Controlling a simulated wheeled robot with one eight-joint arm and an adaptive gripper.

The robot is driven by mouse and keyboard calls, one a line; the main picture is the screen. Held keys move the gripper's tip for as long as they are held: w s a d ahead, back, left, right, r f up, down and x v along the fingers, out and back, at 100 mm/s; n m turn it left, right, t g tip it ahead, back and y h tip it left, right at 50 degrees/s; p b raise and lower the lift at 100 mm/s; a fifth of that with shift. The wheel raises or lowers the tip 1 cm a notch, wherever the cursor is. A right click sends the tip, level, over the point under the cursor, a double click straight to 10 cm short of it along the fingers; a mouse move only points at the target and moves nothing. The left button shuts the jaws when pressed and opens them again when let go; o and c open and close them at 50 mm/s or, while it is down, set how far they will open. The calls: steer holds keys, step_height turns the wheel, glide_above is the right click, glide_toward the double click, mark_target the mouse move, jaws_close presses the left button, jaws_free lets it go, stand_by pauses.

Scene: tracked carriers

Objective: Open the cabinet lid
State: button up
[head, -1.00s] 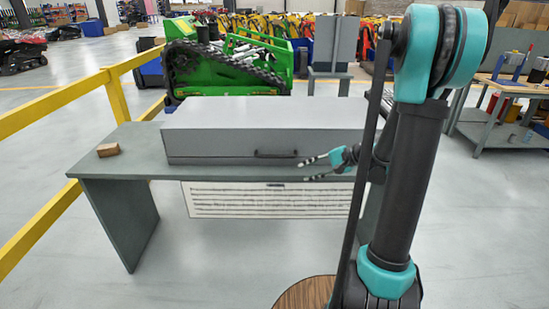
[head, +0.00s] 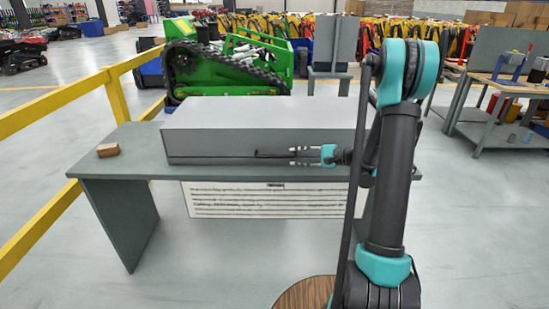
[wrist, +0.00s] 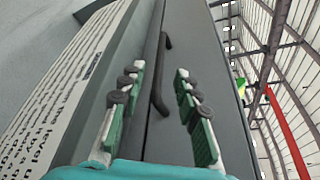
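The grey cabinet (head: 215,145) lies on a dark grey table, with its flat lid (head: 260,112) down. A dark bar handle (head: 268,154) is on its front face. My gripper (head: 292,156) is in front of that face, at the right end of the handle, with its fingers pointing left. In the wrist view the handle (wrist: 160,75) runs between the two spread fingers of my gripper (wrist: 158,80). The fingers are open, one on each side of the handle, with gaps showing; I see no grip on it.
A small wooden block (head: 108,150) lies at the left end of the table (head: 130,165). A yellow railing (head: 50,110) runs along the left. A green tracked machine (head: 225,65) stands behind the table. The floor in front is clear.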

mark_target(278, 156)
steer(key=x, duration=0.9)
steer(key=shift+w+a+f, duration=0.1)
steer(key=shift+w+a, duration=0.05)
steer(key=shift+a, duration=0.15)
jaws_close()
